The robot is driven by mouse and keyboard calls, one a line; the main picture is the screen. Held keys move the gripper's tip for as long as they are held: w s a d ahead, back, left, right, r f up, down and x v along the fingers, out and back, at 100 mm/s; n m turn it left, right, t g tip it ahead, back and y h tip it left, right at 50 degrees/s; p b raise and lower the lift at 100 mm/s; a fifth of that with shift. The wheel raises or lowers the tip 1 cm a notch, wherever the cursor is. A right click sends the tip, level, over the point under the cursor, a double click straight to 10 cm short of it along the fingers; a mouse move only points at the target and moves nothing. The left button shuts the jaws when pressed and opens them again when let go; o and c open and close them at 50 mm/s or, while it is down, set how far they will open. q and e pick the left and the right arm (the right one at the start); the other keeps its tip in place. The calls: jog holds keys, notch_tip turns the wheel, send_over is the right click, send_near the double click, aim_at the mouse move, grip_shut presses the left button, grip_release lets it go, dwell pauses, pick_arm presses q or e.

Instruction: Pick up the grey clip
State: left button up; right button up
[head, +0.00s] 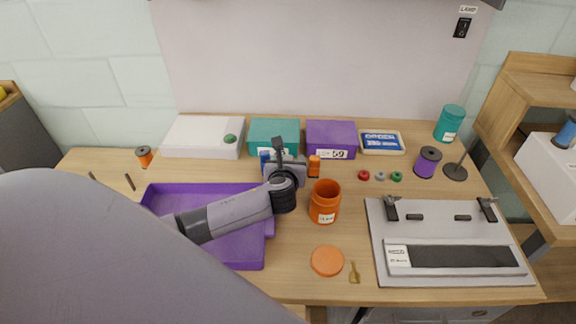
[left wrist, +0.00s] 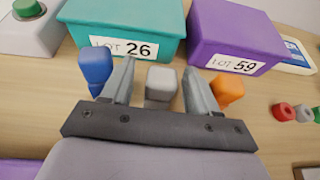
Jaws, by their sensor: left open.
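The grey clip (left wrist: 161,84) shows in the left wrist view between the two fingers of my left gripper (left wrist: 160,72). The fingers stand apart, with a visible gap on each side of the clip. A blue clip (left wrist: 95,68) is just outside the left finger and an orange clip (left wrist: 227,89) just outside the right one. In the head view my left gripper (head: 287,160) is over the back middle of the table, between the blue clip (head: 265,158) and the orange clip (head: 314,166). It largely hides the grey clip there. My right gripper is not in view.
A teal box (head: 273,136) and a purple box (head: 331,139) stand right behind the clips. An orange jar (head: 325,202) stands in front to the right. A purple tray (head: 252,254) lies under my left arm. Small rings (head: 380,176) lie to the right.

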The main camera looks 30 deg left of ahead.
pick_arm(q)
jog(key=c, duration=1)
